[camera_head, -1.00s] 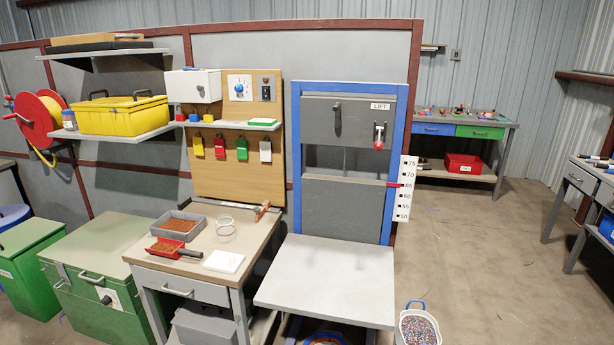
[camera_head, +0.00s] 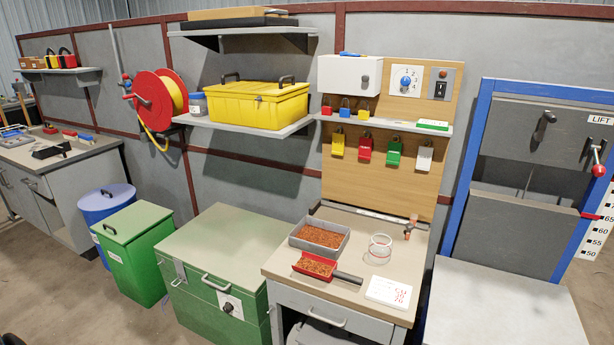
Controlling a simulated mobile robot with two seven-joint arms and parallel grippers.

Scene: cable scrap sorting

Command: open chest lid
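A green chest (camera_head: 222,275) with a grey-green lid (camera_head: 225,243) stands on the floor at the lower middle, left of the workbench. Its lid is shut. A light handle (camera_head: 214,283) sits on its front, with a hasp (camera_head: 179,272) to the left and a white plate with a dark knob (camera_head: 229,307) to the right. Neither of my grippers shows in the view.
A green bin (camera_head: 133,252) and a blue drum (camera_head: 106,211) stand left of the chest. The workbench (camera_head: 400,275) with copper scrap trays stands close on its right. A shelf with a yellow box (camera_head: 256,105) hangs above. Floor shows at the lower left.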

